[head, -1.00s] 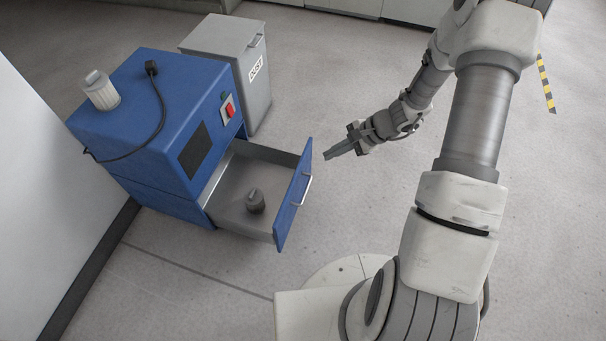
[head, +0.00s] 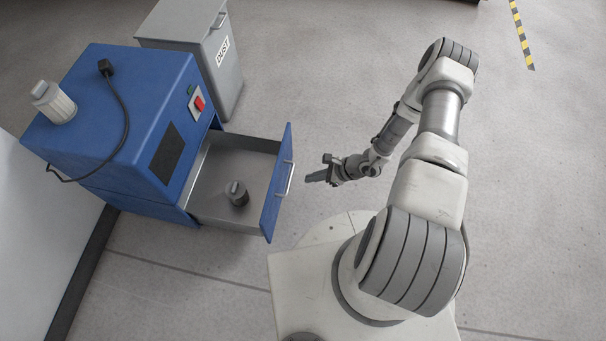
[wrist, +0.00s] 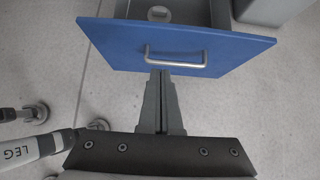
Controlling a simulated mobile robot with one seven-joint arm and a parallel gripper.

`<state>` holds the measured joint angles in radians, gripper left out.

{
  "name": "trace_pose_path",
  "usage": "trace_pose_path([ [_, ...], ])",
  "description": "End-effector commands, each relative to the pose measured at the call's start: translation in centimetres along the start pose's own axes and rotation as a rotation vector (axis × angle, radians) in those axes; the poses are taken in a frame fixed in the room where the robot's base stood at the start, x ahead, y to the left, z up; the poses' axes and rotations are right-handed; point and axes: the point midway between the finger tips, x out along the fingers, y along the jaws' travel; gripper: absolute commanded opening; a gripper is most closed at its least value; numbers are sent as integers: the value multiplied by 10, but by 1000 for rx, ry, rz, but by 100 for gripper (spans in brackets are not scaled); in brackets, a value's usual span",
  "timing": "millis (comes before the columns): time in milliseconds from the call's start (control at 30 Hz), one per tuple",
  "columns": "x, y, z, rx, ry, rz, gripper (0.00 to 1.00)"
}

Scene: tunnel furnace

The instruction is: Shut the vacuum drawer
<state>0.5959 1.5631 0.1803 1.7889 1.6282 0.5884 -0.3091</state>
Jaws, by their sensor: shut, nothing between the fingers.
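The vacuum is a blue box (head: 110,125) standing on the floor at the left of the head view. Its grey drawer (head: 215,165) is pulled well out, with a blue front panel (head: 270,195) and a metal handle (head: 288,178). A dark grey knobbed piece (head: 237,194) sits inside the drawer. My gripper (head: 308,179) is shut and empty, a little to the right of the drawer front. In the wrist view my shut fingers (wrist: 161,76) point at the blue front (wrist: 110,45), just below its handle (wrist: 175,62). I cannot tell whether they touch it.
A grey bin (head: 205,55) labelled DUST stands behind the vacuum. A white filter (head: 53,102) and a black cable (head: 124,115) are on top of the vacuum. A white wall (head: 40,210) is at the left.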

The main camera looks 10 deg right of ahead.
Motion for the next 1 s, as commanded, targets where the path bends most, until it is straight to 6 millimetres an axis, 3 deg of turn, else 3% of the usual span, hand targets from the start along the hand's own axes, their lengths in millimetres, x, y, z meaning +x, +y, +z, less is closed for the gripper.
trace_pose_path([
  [400, 90, 2, -2, -3, -1, 3, 0],
  [633, 107, 1, 23, -3, -1, 2, 0],
  [1000, 111, 1, 29, -3, -1, 2, 0],
])
